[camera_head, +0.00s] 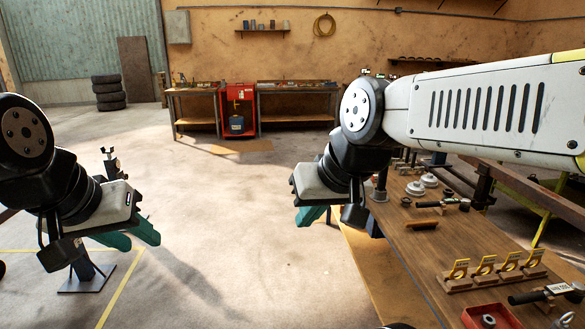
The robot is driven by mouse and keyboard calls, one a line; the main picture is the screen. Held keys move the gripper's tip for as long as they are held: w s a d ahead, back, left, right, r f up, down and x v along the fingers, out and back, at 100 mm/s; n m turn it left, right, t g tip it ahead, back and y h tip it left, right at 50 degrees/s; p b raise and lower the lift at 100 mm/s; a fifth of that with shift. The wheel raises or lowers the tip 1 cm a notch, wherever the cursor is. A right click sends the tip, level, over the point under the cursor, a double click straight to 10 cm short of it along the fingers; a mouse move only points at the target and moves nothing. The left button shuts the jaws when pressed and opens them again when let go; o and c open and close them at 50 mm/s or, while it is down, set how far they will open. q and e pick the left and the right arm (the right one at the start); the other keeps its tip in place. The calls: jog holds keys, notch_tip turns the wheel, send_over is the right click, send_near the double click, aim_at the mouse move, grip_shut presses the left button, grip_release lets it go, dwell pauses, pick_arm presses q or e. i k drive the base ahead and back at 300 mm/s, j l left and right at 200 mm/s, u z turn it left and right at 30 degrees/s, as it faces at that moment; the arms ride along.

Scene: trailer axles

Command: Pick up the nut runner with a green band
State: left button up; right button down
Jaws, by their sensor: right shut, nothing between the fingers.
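A dark nut runner (445,203) lies on the wooden workbench (412,247) at the right. A second dark tool with a pale label (545,294) lies near the bench's front right. The bands on both are too small for me to tell a green one for sure. My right gripper (313,216) is shut and empty, with teal fingers pointing down just left of the bench edge. My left gripper (132,238) is at the far left, over the floor and away from the bench. Its teal fingers look spread with nothing between them.
Several yellow-tagged holders (485,268) stand on the bench, with a red tray (490,317) in front. White round parts (416,188) lie further back. My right arm hides part of the bench. Tyres (109,93) and a red cabinet (236,108) are far back.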

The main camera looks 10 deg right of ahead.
aim_at(383, 176)
jog(key=i+z, duration=0.75)
jog(key=i+j+z, duration=0.15)
jog(key=i+z, duration=0.25)
jog(key=i+l+z, duration=0.1)
jog(key=z, duration=0.3)
jog(key=i+z, duration=0.6)
jog(key=z, duration=0.15)
jog(key=i+j+z, duration=0.15)
jog(key=z, duration=0.25)
jog(key=i+j, duration=0.1)
jog(key=j+z, duration=0.05)
jog(key=j, duration=0.05)
